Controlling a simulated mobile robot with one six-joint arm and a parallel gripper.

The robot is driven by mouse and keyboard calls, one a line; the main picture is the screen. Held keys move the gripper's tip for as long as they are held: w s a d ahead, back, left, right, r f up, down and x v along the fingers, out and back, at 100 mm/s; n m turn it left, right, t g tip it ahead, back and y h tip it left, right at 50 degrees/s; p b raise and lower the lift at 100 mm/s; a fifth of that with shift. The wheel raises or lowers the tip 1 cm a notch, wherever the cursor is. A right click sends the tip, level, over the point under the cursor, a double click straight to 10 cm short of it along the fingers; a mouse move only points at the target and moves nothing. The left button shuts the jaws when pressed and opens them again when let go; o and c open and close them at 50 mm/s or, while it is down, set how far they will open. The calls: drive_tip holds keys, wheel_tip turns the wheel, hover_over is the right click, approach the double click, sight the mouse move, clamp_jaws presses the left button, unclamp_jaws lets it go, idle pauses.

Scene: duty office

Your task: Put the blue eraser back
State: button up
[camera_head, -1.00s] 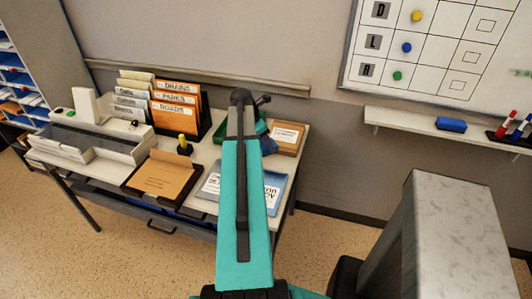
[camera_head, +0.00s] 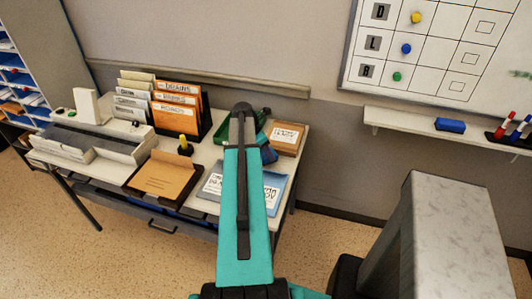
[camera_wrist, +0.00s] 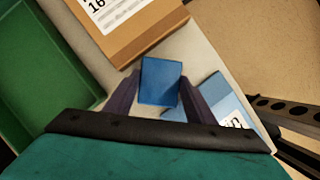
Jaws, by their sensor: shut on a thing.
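My gripper (camera_wrist: 160,85) is shut on a blue eraser (camera_wrist: 161,80), a plain block between the two dark fingers in the wrist view. In the head view my arm hides most of the gripper, and a bit of blue (camera_head: 268,154) shows beside it over the right part of the desk. A second blue block (camera_head: 450,125), like an eraser, lies on the whiteboard ledge (camera_head: 400,120) at the right. In the wrist view the held eraser is over the pale desk top, between a brown box and a blue booklet; its height above the desk is unclear.
A green tray (camera_wrist: 35,80) is left of the held eraser and a brown box (camera_wrist: 140,35) beyond it. The blue booklet (camera_wrist: 220,100) is close on the right. File holders (camera_head: 170,105) and an orange-brown folder (camera_head: 165,175) occupy the desk's left. Markers (camera_head: 510,128) stand on the ledge.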

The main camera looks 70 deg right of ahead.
drive_tip(key=shift+f, duration=0.6)
drive_tip(key=shift+f, duration=0.1)
drive_tip(key=o, duration=1)
drive_tip(key=b+v, duration=0.2)
drive_tip(key=v, duration=1)
idle(0.4)
